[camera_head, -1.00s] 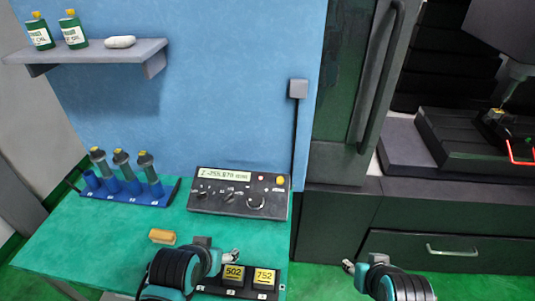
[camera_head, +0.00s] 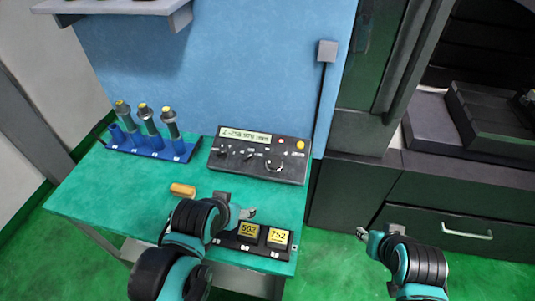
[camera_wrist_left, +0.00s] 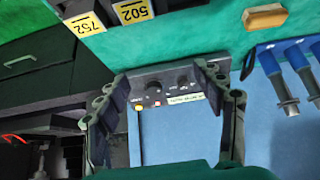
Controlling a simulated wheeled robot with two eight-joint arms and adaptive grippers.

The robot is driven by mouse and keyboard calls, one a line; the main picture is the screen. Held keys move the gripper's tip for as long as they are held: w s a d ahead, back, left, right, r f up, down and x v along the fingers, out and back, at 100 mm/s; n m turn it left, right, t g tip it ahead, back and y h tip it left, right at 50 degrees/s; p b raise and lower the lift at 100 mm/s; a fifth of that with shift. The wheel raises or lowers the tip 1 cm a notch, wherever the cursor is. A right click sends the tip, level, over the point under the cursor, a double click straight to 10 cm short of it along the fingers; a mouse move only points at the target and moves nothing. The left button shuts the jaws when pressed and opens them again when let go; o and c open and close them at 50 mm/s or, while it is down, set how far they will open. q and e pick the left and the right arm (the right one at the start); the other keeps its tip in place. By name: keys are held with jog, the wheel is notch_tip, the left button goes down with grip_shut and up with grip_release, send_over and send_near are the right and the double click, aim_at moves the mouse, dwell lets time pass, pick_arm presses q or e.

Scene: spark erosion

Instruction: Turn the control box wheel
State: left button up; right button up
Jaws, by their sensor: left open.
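The control box (camera_head: 243,169) is a dark panel with a lit display, small knobs, and red and yellow buttons, at the back of the green table. Its round wheel (camera_head: 274,166) is at the lower right of the panel. My left gripper (camera_head: 248,212) is in front of the box, above the table's front part, and apart from it. In the left wrist view its open fingers (camera_wrist_left: 166,80) frame the box, seen upside down, with the wheel (camera_wrist_left: 153,86) between them and nothing held. My right gripper (camera_head: 366,236) is off the table's right side; its jaws are too small to judge.
Blocks marked 502 (camera_head: 248,231) and 752 (camera_head: 278,237) sit in a black holder just below my left gripper. A tan block (camera_head: 183,190) lies left. A blue rack (camera_head: 183,152) with grey cylinders stands back left. A dark machine with a drawer (camera_head: 440,222) is at right.

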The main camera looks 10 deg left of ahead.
pick_arm(q)
jog(key=g+b, duration=0.3)
send_near(274, 161)
notch_tip(274, 161, down, 2)
jog(key=x, duration=0.2)
jog(key=b+x, duration=0.1)
jog(key=x, duration=0.2)
jog(key=b+x, duration=0.1)
jog(key=x, duration=0.1)
jog(key=shift+w, duration=0.45)
jog(key=c, duration=1.2)
